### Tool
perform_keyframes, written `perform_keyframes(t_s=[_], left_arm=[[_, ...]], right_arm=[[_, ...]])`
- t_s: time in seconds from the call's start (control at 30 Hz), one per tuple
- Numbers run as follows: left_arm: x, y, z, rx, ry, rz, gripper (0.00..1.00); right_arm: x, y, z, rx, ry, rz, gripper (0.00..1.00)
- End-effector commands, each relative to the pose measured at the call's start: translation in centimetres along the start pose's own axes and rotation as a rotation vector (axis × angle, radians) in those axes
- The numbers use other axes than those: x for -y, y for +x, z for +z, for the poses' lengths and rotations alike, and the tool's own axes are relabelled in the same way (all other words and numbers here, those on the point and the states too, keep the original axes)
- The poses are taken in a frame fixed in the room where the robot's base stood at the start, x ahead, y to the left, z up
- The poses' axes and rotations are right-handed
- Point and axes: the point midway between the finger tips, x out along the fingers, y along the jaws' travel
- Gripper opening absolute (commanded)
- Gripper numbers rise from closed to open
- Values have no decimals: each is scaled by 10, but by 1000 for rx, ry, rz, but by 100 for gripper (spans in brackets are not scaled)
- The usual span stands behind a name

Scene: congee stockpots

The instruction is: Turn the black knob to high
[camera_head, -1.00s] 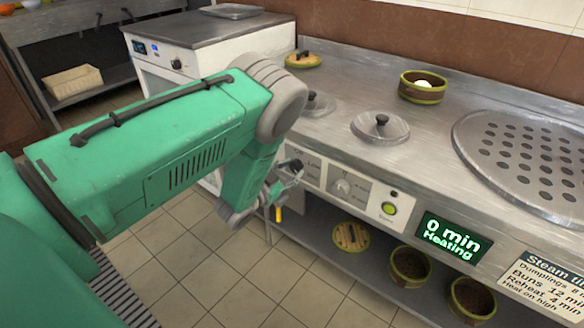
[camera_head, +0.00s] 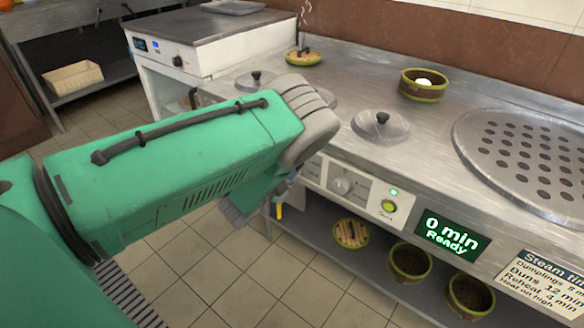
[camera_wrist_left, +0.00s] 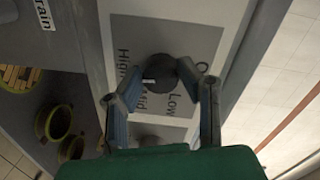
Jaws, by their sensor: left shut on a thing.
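The black knob (camera_wrist_left: 165,78) shows in the left wrist view on a grey label panel (camera_wrist_left: 185,35) reading High, Mid, Low and a cut-off "O". Its white mark points left, to the High and Mid side; I cannot tell which exactly. My left gripper (camera_wrist_left: 160,90) is shut on the knob, one finger at each side. In the head view my forearm hides the black knob and most of the gripper. My right gripper is in neither view.
A silver knob (camera_head: 341,185) and lit green button (camera_head: 389,206) sit right of my arm. The display (camera_head: 452,236) reads "0 min Ready". Lidded wells (camera_head: 381,124) and a bowl (camera_head: 423,86) are on the counter. Pots (camera_head: 410,262) stand on the shelf below.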

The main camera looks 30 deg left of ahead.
Motion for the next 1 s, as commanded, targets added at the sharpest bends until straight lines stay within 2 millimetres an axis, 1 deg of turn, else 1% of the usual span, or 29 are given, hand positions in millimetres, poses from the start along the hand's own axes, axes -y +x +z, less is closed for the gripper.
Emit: perform_keyframes(t_s=[0.03, 0.3, 0.83, 0.87, 0.9, 0.93, 1.0], left_arm=[[0, 1, -2, -5, 25, -2, 3], [-2, 1, -3, 0, 114, -3, 3], [-5, 0, -4, 1, 135, 2, 3], [-5, 0, -4, 1, 134, 2, 35], [-5, 0, -4, 1, 134, 3, 49], [-5, 0, -4, 2, 134, 2, 52], [-4, 0, -3, 3, 135, 1, 52]], right_arm=[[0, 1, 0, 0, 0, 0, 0], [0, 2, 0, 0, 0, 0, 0], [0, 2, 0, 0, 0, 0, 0], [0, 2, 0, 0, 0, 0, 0], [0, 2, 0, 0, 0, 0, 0], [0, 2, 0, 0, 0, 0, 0], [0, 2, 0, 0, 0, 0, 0]])
